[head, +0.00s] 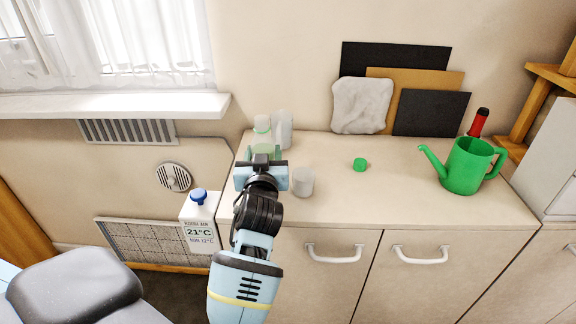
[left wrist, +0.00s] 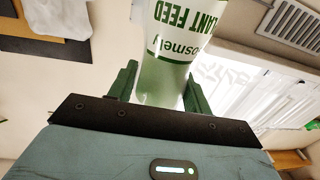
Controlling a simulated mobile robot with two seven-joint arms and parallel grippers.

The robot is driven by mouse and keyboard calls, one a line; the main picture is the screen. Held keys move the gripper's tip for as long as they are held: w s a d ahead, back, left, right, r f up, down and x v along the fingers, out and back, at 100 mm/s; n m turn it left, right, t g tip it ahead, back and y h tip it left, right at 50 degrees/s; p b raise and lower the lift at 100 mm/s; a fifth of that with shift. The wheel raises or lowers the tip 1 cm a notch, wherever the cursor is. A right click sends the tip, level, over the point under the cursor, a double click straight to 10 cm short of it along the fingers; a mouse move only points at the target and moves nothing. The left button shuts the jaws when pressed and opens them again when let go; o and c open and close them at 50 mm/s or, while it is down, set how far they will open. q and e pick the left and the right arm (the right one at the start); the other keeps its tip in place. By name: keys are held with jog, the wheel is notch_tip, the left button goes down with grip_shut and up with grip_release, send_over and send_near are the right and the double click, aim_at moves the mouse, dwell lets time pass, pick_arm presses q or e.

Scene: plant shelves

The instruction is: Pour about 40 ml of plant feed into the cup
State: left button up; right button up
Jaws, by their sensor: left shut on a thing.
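The plant feed bottle (head: 262,132) is clear and green-tinted with a white label. It looks upright at the counter's back left, partly hidden by my gripper. My left gripper (head: 262,158) is shut on it; in the left wrist view the bottle (left wrist: 172,60) sits between the fingers, with "PLANT FEED" on the label. I cannot tell whether the bottle touches the counter. A small translucent cup (head: 303,182) stands just right of my gripper, apart from the bottle; its inside is hard to make out. A green cap (head: 360,164) lies on the counter. My right gripper is not in view.
A clear container (head: 284,128) stands close behind the bottle. Boards (head: 432,112) and a pale bag-like thing (head: 360,105) lean on the wall.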

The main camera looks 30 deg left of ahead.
pick_arm(q)
jog(key=shift+r+m, duration=0.1)
jog(key=shift+m, duration=0.3)
jog(key=shift+m, duration=1.4)
jog(key=shift+w+d+f+m, duration=0.1)
jog(key=shift+f+m, duration=0.1)
jog(key=shift+m, duration=0.75)
jog(key=shift+w+d+f+m, duration=0.1)
jog(key=shift+f+m, duration=0.1)
jog(key=shift+m, duration=0.75)
jog(key=shift+s+a+f+m, duration=0.25)
jog(key=shift+f+m, duration=0.15)
jog(key=shift+m, duration=0.35)
jog(key=shift+s+a+f+m, duration=0.1)
jog(key=shift+a+f+m, duration=0.25)
jog(key=shift+m, duration=0.35)
jog(key=shift+s+a+f+m, duration=0.2)
jog(key=shift+f+m, duration=0.25)
jog(key=shift+m, duration=0.3)
jog(key=shift+s+a+f+m, duration=0.1)
jog(key=shift+a+f+m, duration=0.1)
jog(key=shift+m, duration=0.2)
jog(key=shift+s+a+r+m, duration=0.15)
jog(key=shift+m, duration=0.65)
jog(key=shift+w+d+f+m, duration=0.2)
jog(key=shift+d+f+m, duration=0.1)
jog(key=shift+f+m, duration=0.35)
